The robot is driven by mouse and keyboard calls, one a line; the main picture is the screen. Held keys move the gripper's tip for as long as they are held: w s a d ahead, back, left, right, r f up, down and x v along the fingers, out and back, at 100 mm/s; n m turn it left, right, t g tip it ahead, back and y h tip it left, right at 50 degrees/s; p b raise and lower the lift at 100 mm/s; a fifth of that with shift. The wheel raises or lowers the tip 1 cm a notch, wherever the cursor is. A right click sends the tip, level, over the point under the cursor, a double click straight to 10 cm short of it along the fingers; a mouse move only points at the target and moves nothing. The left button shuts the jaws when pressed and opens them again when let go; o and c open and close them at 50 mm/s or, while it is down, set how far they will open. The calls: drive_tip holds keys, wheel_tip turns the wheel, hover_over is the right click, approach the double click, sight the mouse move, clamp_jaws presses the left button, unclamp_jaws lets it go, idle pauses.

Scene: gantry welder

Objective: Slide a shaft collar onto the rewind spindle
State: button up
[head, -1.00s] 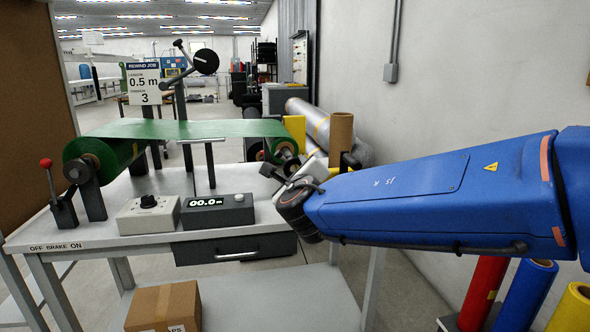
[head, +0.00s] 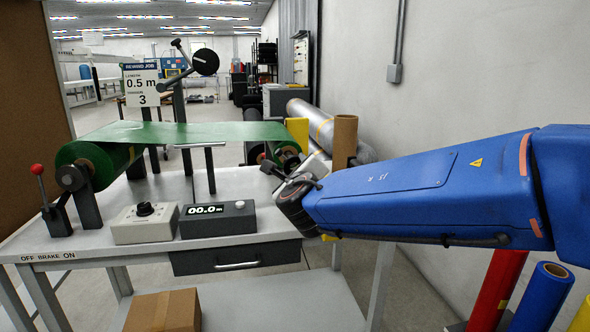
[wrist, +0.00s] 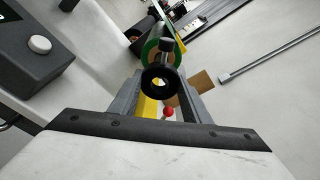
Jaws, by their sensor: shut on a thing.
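My gripper (wrist: 160,88) is shut on a black shaft collar (wrist: 152,90), a ring with a black knob on top. In the wrist view the collar's open bore faces me. Beyond it is the end of a green roll with a brown core (wrist: 157,52) at the rewind side; the collar partly covers it. The spindle tip cannot be made out. In the head view my gripper (head: 270,168) is at the right end of the bench, close to the rewind roll (head: 289,150), and the collar is not clear there.
Green web runs from the left roll (head: 90,158) across the bench (head: 110,250). A red-knobbed brake lever (head: 50,200), grey dial box (head: 146,222) and counter box reading 00.0 (head: 216,219) stand on the bench. A brown tube (head: 345,138) stands behind my arm.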

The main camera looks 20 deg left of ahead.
drive_tip(key=shift+a+r+x, duration=0.1)
drive_tip(key=shift+r+x, duration=0.05)
drive_tip(key=shift+x, duration=1)
drive_tip(key=shift+a+r+x, duration=0.1)
drive_tip(key=shift+x, duration=1.05)
drive_tip(key=shift+a+r+x, duration=0.1)
drive_tip(key=shift+r+x, duration=0.05)
drive_tip(key=shift+x, duration=1.05)
drive_tip(key=shift+w+a, duration=0.15)
drive_tip(key=shift+w+r, duration=0.15)
drive_tip(key=shift+r, duration=0.1)
drive_tip(key=o, duration=1.2)
drive_tip(key=shift+o, duration=0.6)
drive_tip(key=shift+s, duration=0.4)
drive_tip(key=v, duration=1.7)
drive_tip(key=shift+f, duration=0.3)
